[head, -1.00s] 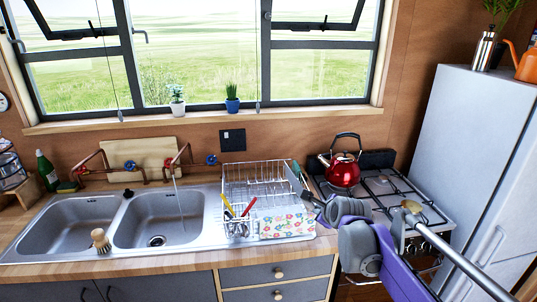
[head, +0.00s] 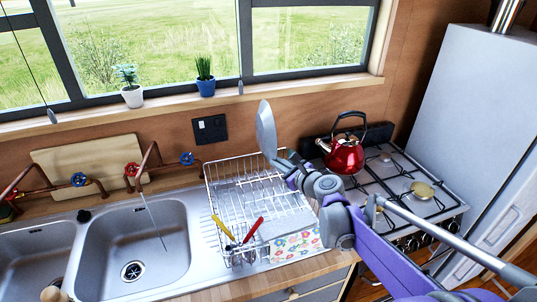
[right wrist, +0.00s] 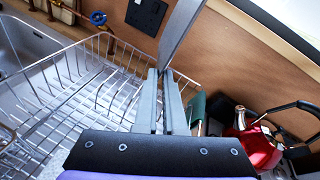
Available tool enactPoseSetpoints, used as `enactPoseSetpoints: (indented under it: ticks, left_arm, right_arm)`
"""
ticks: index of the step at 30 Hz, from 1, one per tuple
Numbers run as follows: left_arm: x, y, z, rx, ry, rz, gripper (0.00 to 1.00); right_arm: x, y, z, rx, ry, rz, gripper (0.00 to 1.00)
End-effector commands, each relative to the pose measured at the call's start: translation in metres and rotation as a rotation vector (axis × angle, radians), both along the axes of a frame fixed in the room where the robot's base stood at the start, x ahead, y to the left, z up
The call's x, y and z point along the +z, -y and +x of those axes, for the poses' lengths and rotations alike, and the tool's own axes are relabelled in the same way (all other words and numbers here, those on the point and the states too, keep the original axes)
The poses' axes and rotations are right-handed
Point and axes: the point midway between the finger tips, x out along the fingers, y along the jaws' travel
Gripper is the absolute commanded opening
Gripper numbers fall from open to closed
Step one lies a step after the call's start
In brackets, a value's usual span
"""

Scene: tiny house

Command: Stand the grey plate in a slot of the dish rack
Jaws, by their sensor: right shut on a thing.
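The grey plate (head: 266,130) is held upright, nearly edge-on, above the right back part of the dish rack. My right gripper (head: 280,160) is shut on its lower edge. In the right wrist view the plate (right wrist: 181,35) rises from between the two fingers of my right gripper (right wrist: 163,85). The wire dish rack (head: 222,188) stands on the drainboard right of the sink. In the right wrist view the rack's wires (right wrist: 72,62) lie to the left of and below the fingers. The plate looks clear of the wires. My left gripper is not in view.
A cutlery holder with a yellow and a red handle (head: 252,230) and a flowered cloth (head: 297,245) are at the rack's front. A red kettle (head: 345,156) stands on the stove to the right. A green item (right wrist: 196,108) is beside the rack.

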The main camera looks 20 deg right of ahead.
Motion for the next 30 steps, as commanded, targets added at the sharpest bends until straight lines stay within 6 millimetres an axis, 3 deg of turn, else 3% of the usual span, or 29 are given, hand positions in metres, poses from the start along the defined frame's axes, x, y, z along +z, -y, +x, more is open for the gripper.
enactPoseSetpoints:
  ticks: [17, 30]
  left_arm:
    - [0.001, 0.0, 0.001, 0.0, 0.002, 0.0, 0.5]
    - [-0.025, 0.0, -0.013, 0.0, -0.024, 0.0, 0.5]
  right_arm:
    - [0.001, 0.003, -0.002, 0.033, -0.003, -0.019, 0.0]
    - [-0.039, 0.002, -0.003, 0.032, -0.006, -0.018, 0.0]
